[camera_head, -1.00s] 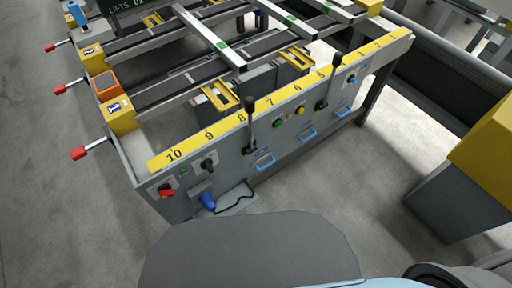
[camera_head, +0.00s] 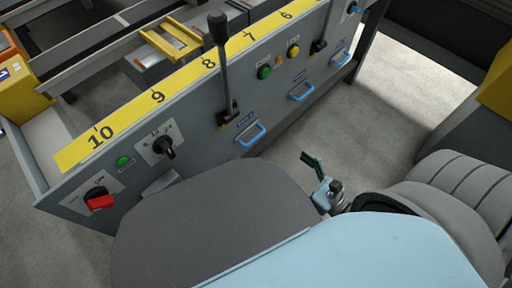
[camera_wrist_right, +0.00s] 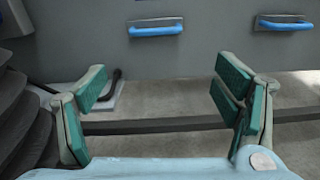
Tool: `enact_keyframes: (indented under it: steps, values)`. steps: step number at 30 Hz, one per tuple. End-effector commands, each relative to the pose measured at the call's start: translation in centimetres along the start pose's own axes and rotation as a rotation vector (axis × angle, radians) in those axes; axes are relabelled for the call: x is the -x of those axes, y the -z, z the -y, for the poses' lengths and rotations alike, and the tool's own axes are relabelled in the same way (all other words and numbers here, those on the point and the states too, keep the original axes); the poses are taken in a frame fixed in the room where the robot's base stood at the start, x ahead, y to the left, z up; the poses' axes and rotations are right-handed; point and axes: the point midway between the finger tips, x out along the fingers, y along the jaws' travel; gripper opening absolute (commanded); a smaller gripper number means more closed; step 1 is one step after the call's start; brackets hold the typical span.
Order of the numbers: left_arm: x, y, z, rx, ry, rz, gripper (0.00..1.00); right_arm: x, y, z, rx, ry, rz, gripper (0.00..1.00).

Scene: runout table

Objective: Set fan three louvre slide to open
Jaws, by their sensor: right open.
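Blue handles sit low on the grey side panel of the runout table (camera_head: 190,115): a near one (camera_head: 251,134), a middle one (camera_head: 302,92) and a far one (camera_head: 340,59). Small labels above them are too small to read surely, so I cannot tell which is the fan three louvre slide. My right gripper (camera_head: 317,178) is open and empty, apart from the panel and right of the near handle. In the right wrist view its green-padded fingers (camera_wrist_right: 165,98) are spread, with two blue handles (camera_wrist_right: 156,30) (camera_wrist_right: 285,25) beyond them. My left gripper is not in view.
A tall black lever (camera_head: 222,70) sticks up from the panel. A red switch (camera_head: 100,201), a black rotary knob (camera_head: 164,147), a green button (camera_head: 264,72) and a yellow button (camera_head: 293,50) are also there. Clear floor (camera_head: 400,120) lies right of the panel.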

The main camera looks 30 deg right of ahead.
Motion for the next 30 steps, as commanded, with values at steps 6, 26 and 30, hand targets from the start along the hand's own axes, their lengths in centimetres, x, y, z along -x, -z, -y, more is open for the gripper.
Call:
enact_keyframes:
  steps: [6, 26, 30]
  values:
    - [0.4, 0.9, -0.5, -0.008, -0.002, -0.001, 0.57, -2.0, -0.9, -0.5, 0.074, -0.021, 0.033, 0.83]
    - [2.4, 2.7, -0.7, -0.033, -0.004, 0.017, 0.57, -14.2, -1.3, -0.6, 0.068, -0.014, 0.028, 0.83]
    - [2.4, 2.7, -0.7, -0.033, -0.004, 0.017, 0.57, -14.5, -1.2, -0.6, 0.069, -0.015, 0.026, 0.83]
